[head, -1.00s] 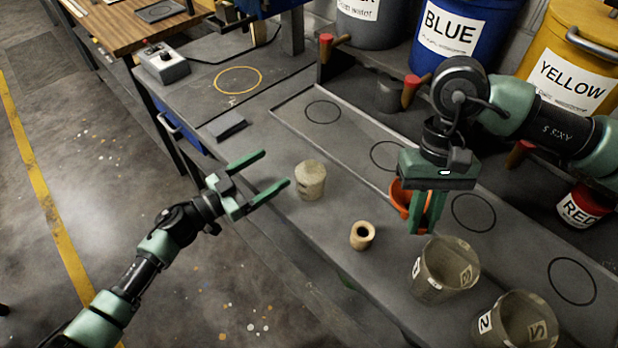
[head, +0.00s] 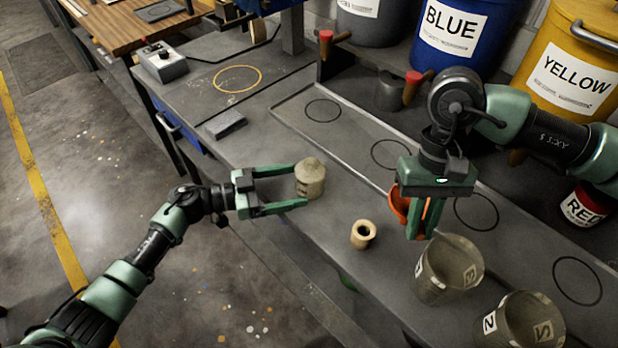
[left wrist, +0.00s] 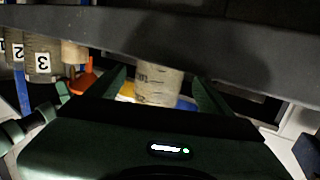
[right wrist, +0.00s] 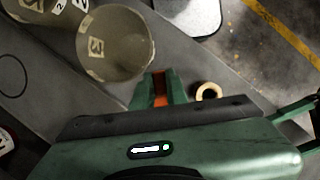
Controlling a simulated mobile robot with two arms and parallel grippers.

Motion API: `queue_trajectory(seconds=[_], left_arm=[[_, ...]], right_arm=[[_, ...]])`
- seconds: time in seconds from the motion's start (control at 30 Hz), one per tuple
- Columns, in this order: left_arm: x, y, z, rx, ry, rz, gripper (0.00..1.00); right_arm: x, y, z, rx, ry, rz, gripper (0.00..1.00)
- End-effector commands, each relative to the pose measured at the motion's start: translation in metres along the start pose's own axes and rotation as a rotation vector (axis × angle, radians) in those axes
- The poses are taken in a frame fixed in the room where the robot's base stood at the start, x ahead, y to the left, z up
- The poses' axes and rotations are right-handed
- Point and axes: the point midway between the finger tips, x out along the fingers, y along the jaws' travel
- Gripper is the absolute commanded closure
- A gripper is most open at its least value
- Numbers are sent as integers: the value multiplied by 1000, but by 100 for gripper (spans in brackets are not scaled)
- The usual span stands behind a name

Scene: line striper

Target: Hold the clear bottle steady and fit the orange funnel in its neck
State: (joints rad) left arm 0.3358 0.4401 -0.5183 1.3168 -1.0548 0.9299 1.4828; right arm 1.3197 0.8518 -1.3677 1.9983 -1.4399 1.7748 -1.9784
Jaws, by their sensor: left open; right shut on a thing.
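The clear bottle (head: 311,180), cloudy and beige with a tapered top, stands upright on the grey bench. In the left wrist view the bottle (left wrist: 160,84) shows between the fingers. My left gripper (head: 301,186) is open, with its fingertips at the bottle's near side; I cannot tell whether they touch it. My right gripper (head: 424,232) is shut on the orange funnel (head: 399,203) and holds it above the bench, right of the bottle. The fingers hide much of the funnel; an orange strip of it (right wrist: 160,88) shows in the right wrist view.
A small tan ring-topped piece (head: 363,235) stands between bottle and funnel. Two cloudy cups, number 3 (head: 448,270) and number 2 (head: 523,322), stand at the front right. A grey block (head: 226,124) lies behind the bottle. Blue (head: 455,35) and yellow (head: 572,75) drums line the back.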

Motion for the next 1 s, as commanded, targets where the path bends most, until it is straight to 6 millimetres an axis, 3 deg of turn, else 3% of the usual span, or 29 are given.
queue_trajectory(seconds=[0.3, 0.7, 0.73, 0.87, 1.0], left_arm=[[34, -1, -1, 0, 0, -1, 19], [40, 0, 0, 1, 0, -1, 19], [40, 0, 0, 1, 0, -1, 21], [40, 0, 0, 1, 0, -1, 58], [40, 0, 0, 1, 0, -2, 61]], right_arm=[[-4, 0, 1, 0, 0, 0, 100], [-4, 0, 1, 0, 0, 0, 100], [-4, 0, 1, 0, 0, 0, 100], [-4, 0, 1, 0, 0, 0, 100], [-4, 0, 1, 0, 0, 0, 100]])
